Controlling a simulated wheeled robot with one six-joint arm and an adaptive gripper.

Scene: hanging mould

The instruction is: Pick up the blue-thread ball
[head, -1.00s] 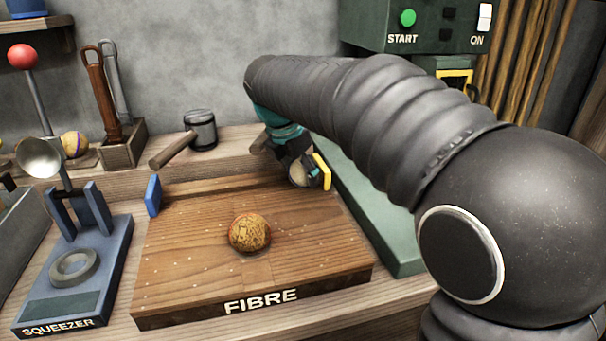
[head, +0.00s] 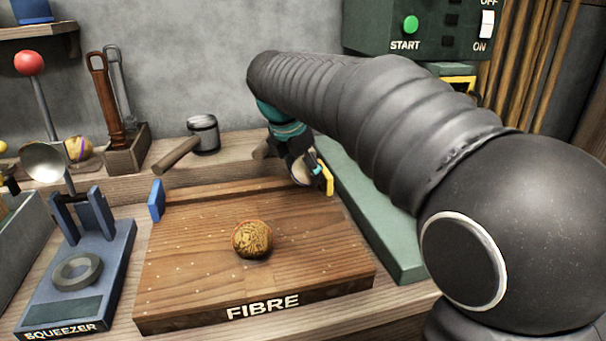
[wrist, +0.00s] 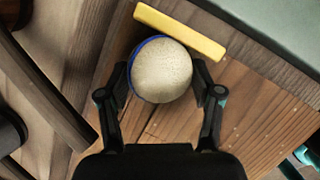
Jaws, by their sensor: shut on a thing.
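The blue-thread ball (wrist: 165,72) is pale cream with a blue line along its left and upper edge in the wrist view. My gripper (wrist: 160,74) is shut on it, with one finger on each side. In the head view my gripper (head: 303,168) is low at the back right of the wooden FIBRE board (head: 200,275). The ball is mostly hidden there by the fingers. Whether it touches the board I cannot tell.
A yellow block (wrist: 180,31) lies close beyond the ball. A brown fibre-covered ball (head: 252,239) sits mid-board. A blue block (head: 157,200) is at the board's left edge. A mallet (head: 203,134) lies behind; the squeezer (head: 75,290) stands left. The board's front is clear.

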